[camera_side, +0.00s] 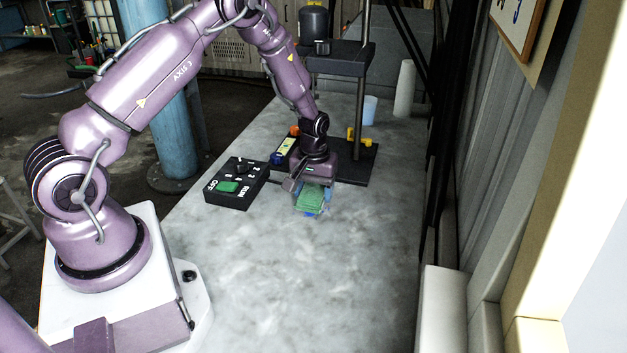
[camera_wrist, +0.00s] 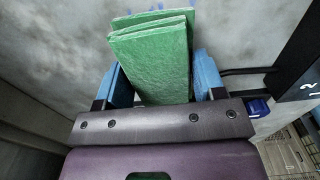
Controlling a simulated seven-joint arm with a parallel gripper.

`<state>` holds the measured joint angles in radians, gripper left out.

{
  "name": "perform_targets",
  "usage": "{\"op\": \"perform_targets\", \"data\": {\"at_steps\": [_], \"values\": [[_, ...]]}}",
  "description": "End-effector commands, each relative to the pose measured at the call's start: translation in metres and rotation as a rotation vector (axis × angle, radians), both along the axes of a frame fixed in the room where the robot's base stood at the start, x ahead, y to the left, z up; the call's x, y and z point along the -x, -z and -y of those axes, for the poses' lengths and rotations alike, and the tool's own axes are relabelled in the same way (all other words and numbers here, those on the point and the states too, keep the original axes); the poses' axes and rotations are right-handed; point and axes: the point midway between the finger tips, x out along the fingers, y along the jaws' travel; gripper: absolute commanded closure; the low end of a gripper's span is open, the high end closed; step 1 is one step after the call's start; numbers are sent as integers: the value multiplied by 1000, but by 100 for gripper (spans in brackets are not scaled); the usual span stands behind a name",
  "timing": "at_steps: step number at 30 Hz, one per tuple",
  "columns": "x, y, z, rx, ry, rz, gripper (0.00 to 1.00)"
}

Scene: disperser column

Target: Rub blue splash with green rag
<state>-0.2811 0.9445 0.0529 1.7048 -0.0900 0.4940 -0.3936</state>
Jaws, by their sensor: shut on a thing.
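My gripper (camera_side: 312,199) points down at the counter and is shut on the green rag (camera_side: 313,197). In the wrist view the folded rag (camera_wrist: 152,62) sits between the two blue fingers of the gripper (camera_wrist: 158,80). The blue splash (camera_side: 312,214) shows as a small patch of blue on the counter just below the rag. In the wrist view a few blue marks (camera_wrist: 150,8) show beyond the rag's far edge. The rag hides most of the splash. I cannot tell whether the rag touches the counter.
A black control box (camera_side: 235,184) with a green button stands left of my gripper. A black stand (camera_side: 352,165) with a post and shelf is just behind. The counter's front (camera_side: 300,280) is clear.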

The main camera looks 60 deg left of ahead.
Motion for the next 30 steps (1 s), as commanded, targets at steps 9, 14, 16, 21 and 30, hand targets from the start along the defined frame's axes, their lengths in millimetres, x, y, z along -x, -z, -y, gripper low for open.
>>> {"op": "perform_targets", "data": {"at_steps": [9, 14, 16, 21, 30], "values": [[11, 21, 12, 1, 1, -1, 56], [21, 20, 22, 1, 1, -1, 56], [26, 21, 26, 1, 2, -1, 56], [20, 21, 20, -1, -1, 1, 56], [1, 21, 1, 0, -1, 0, 56]]}}
